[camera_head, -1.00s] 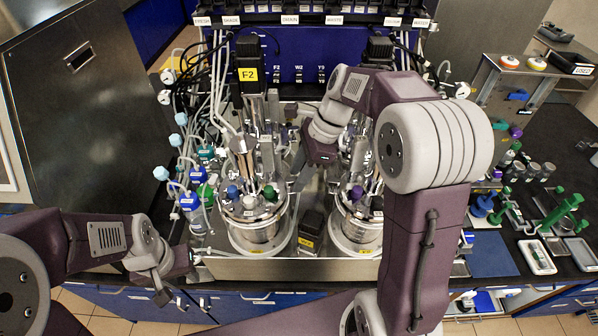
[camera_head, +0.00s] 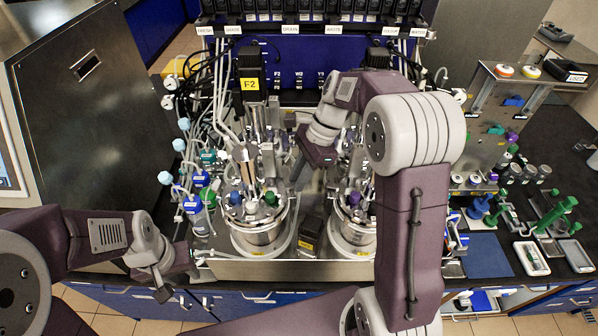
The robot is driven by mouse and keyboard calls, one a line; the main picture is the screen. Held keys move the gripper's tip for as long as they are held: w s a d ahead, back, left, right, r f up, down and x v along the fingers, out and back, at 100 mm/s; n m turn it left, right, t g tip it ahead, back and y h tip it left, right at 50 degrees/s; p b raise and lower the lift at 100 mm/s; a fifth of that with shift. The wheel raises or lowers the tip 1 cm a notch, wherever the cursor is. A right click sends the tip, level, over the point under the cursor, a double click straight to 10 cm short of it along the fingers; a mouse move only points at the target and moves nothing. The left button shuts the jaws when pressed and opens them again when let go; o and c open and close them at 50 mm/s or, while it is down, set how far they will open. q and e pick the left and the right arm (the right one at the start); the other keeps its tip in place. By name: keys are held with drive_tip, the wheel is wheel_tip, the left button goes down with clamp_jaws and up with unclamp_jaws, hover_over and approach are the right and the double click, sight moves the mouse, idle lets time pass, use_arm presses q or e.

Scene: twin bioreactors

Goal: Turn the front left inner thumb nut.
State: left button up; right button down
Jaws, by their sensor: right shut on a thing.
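The left bioreactor (camera_head: 262,238) is a steel vessel with a crowded headplate, with blue and green caps at its front. My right gripper (camera_head: 298,172) is beside the inner, right-hand side of that headplate. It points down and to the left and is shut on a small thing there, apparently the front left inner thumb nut. The nut is too small and too covered by the fingers to make out. My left gripper (camera_head: 180,282) is open and empty, low in front of the bench at the left.
The right bioreactor (camera_head: 352,236) stands close beside, partly behind my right arm. A small dark box (camera_head: 310,232) sits between the vessels. Tubing and blue-capped bottles (camera_head: 195,205) crowd the left side. Racks and trays (camera_head: 531,258) lie at the right.

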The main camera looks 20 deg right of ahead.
drive_tip(key=n+p, duration=0.1)
drive_tip(key=n+g+p, duration=0.1)
drive_tip(key=n+p, duration=0.2)
drive_tip(key=shift+w+a+r+g+h+p, duration=0.15)
drive_tip(key=shift+w+g+h+p, duration=0.15)
drive_tip(key=shift+w+a+f+n+g+h+p, duration=0.15)
drive_tip(key=shift+n+g+h+p, duration=0.1)
drive_tip(key=shift+n+p, duration=0.55)
drive_tip(key=shift+w+f+n+g+h+p, duration=0.1)
drive_tip(key=shift+n+g+h+p, duration=0.3)
drive_tip(key=shift+n, duration=0.7)
drive_tip(key=c, duration=1.3)
unclamp_jaws()
drive_tip(key=shift+y, duration=0.25)
drive_tip(key=shift+w, duration=0.1)
drive_tip(key=b+v, duration=0.1)
drive_tip(key=v, duration=0.8)
drive_tip(key=shift+r, duration=0.1)
